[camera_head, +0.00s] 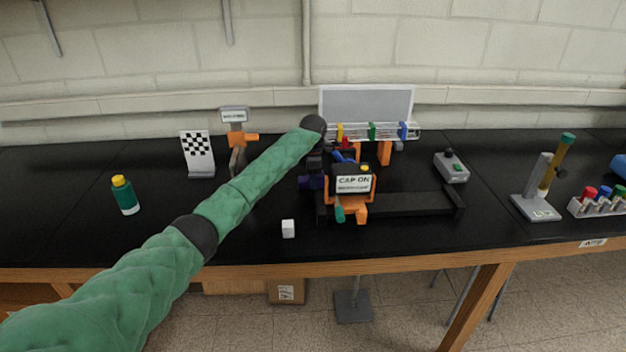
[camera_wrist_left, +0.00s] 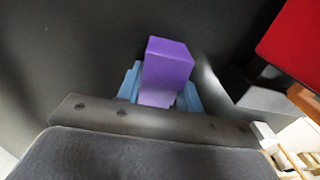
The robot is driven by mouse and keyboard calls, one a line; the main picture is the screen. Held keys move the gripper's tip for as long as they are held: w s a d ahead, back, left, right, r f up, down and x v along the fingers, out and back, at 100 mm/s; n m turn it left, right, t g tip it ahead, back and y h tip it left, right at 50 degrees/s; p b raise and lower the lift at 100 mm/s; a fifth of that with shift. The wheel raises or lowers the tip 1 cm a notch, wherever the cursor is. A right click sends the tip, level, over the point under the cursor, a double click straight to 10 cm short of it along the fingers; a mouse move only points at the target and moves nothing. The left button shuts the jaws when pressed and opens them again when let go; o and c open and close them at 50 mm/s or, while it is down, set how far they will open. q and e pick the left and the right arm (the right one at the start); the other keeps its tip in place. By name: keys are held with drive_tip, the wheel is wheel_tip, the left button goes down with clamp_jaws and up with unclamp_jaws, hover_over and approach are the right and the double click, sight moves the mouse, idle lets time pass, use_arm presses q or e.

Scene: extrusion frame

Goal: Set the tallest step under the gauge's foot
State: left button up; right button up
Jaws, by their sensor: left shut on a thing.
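My left gripper (camera_wrist_left: 160,98) is shut on a purple block (camera_wrist_left: 167,70), which stands up between its blue fingers in the left wrist view. The wrist and nearby dark parts hide most of the gripper there. A red block (camera_wrist_left: 292,42) is at the upper right of the left wrist view, apart from the purple one. I cannot tell which part is the gauge's foot. My right gripper is not in view.
A white cube (camera_head: 288,229) stands near the table's front edge. A green bottle (camera_head: 125,195), checkered board (camera_head: 198,153) and orange stand (camera_head: 236,140) are on the left.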

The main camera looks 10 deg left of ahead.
use_arm(q)
drive_tip(key=shift+f, duration=0.1)
drive_tip(key=o, duration=1)
drive_tip(key=shift+o, duration=0.2)
